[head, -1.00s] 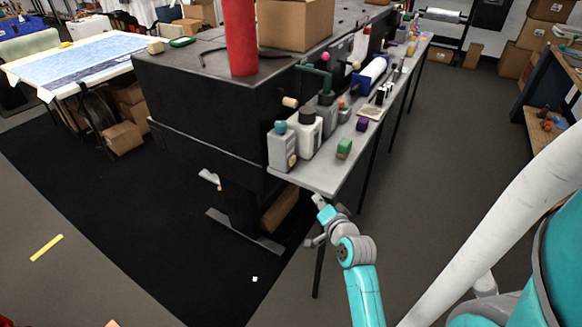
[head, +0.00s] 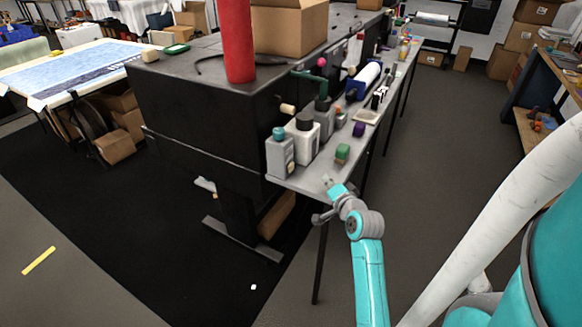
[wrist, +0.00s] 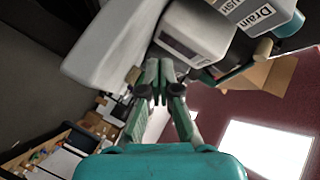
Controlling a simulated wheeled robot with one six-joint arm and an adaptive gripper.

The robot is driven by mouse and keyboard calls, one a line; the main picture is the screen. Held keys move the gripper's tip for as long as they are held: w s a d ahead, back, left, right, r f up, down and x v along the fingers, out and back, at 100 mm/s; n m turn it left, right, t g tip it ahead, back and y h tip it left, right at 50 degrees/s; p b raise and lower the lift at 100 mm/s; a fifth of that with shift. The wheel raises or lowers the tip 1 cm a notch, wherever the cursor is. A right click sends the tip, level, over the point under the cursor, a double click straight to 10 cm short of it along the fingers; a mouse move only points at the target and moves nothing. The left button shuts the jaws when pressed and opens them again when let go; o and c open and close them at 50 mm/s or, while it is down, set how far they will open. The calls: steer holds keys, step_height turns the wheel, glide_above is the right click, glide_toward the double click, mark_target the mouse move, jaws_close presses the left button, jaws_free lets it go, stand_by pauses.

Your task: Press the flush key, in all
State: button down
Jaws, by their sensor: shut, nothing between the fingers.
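My gripper (head: 328,182) is at the near corner of the narrow grey shelf (head: 300,178), with its fingers over the shelf edge in the head view. In the wrist view my gripper (wrist: 157,82) is shut, its fingertips together and empty. Ahead of it is a pale container with a dark label (wrist: 185,46); I cannot tell whether they touch. Beside that, a white label reads "Drain" (wrist: 260,16), and a partly cut-off word ends in "ush" (wrist: 232,3). I cannot make out a flush key in either view.
A red cylinder (head: 239,40) stands on top. Open floor (head: 425,130) lies right of the shelf.

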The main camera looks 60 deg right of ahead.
steer(key=shift+w, duration=0.15)
steer(key=shift+w+a, duration=0.15)
steer(key=shift+w, duration=2)
steer(key=shift+w+a, duration=0.15)
steer(key=shift+w, duration=1.95)
steer(key=shift+w, duration=0.1)
steer(key=shift+w, duration=0.35)
steer(key=shift+w+a, duration=0.1)
steer(key=shift+w, duration=0.35)
steer(key=shift+s, duration=0.9)
steer(key=shift+s+d, duration=0.15)
steer(key=shift+s, duration=1.1)
steer(key=shift+s+d, duration=0.1)
steer(key=shift+s, duration=1.15)
